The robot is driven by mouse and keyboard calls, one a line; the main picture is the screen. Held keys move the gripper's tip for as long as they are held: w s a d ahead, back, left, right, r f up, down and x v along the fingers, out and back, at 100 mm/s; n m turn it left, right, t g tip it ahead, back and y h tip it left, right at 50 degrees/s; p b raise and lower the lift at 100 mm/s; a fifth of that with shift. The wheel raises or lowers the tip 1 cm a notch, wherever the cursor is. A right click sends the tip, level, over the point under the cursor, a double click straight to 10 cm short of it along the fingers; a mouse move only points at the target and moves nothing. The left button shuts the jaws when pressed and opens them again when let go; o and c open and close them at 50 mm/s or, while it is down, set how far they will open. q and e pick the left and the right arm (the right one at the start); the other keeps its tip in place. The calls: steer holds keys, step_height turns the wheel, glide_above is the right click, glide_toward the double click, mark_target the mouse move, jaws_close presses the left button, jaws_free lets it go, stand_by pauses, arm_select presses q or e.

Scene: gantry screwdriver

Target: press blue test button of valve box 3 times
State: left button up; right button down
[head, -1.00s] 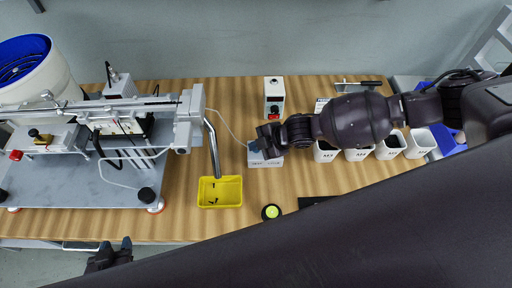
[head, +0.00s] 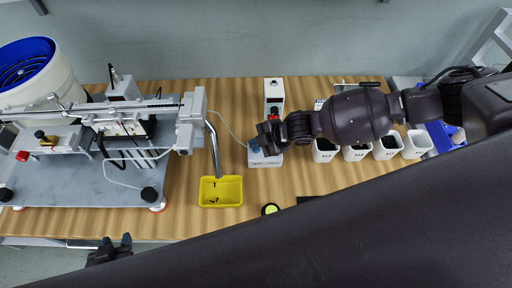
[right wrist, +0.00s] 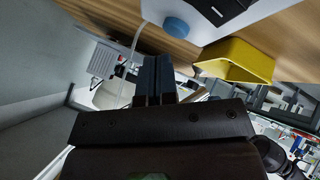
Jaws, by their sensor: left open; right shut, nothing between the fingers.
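The valve box (head: 266,162) is a small white box on the table, right of centre and partly hidden under my right gripper. Its blue button (head: 254,146) shows at its left side, beside the fingers. In the right wrist view the box (right wrist: 205,15) is at the top edge with its round blue button (right wrist: 177,27). My right gripper (head: 268,140) is shut and empty, close by the box; in the right wrist view its fingers (right wrist: 155,75) are visibly apart from the button. My left gripper (head: 112,249) is open and empty below the table's front edge.
A yellow tray (head: 221,202) with small dark parts lies left of the valve box. Labelled white cups (head: 357,154) line up to the right. The gantry machine (head: 105,150) fills the left side.

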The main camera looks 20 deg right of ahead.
mark_target(256, 151)
step_height(256, 151, up, 2)
steer(key=shift+r+p, duration=0.15)
steer(key=shift+p, duration=0.8)
step_height(256, 151, up, 3)
steer(key=p, duration=0.3)
steer(key=shift+f, duration=0.2)
